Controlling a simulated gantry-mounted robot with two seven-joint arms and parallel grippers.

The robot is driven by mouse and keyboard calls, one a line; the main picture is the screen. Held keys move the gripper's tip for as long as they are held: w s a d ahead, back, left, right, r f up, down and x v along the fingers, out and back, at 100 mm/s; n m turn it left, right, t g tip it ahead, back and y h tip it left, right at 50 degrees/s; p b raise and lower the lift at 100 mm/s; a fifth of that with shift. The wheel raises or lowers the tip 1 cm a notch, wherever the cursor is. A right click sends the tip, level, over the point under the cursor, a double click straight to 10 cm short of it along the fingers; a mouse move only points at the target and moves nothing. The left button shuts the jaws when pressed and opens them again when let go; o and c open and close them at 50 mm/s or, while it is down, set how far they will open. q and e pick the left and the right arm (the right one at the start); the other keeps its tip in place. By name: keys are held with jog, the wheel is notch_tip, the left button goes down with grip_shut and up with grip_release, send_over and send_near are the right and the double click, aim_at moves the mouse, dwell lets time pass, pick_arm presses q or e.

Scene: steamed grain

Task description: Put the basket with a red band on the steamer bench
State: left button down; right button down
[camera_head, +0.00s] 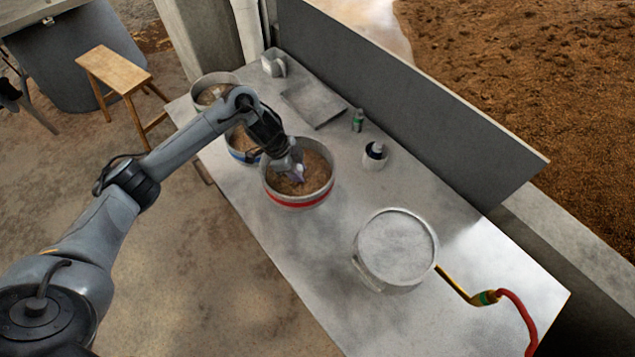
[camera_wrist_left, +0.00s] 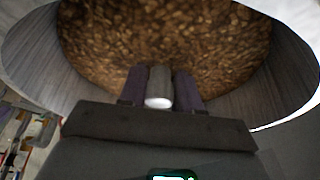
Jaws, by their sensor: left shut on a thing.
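The basket with a red band (camera_head: 296,203) is a round, grey-walled vessel holding brown grain, on or just above the grey bench (camera_head: 290,250); I cannot tell which. My left gripper (camera_head: 297,174) reaches down into its mouth from the upper left. In the left wrist view, the gripper's two dark fingers (camera_wrist_left: 160,85) are shut on a short grey upright piece with a pale end, which looks like the basket's grip. The basket's inner wall (camera_wrist_left: 285,85) curves around them there, with the grain beyond. My right gripper is not in view.
A blue-banded basket (camera_head: 240,153) and another basket (camera_head: 213,90) stand behind, partly under my arm. A round lidded steamer (camera_head: 395,248) with a red hose (camera_head: 520,318) stands nearer right. A small white pot (camera_head: 375,157), green bottle (camera_head: 358,120) and flat tray (camera_head: 314,102) lie along the back panel (camera_head: 400,110).

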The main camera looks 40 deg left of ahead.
pick_arm(q)
jog(key=shift+w+d+f+b, duration=0.1)
jog(key=shift+w+f+b, duration=0.1)
jog(key=shift+w+b, duration=0.15)
notch_tip(320, 180, down, 5)
jog(key=shift+d+f+b, duration=0.1)
jog(key=shift+f+b, duration=0.05)
jog(key=shift+b, duration=0.35)
jog(key=shift+f+b, duration=0.4)
jog(key=shift+f, duration=2)
jog(key=shift+f, duration=0.1)
jog(key=c, duration=0.8)
grip_release()
jog(key=shift+f, duration=0.1)
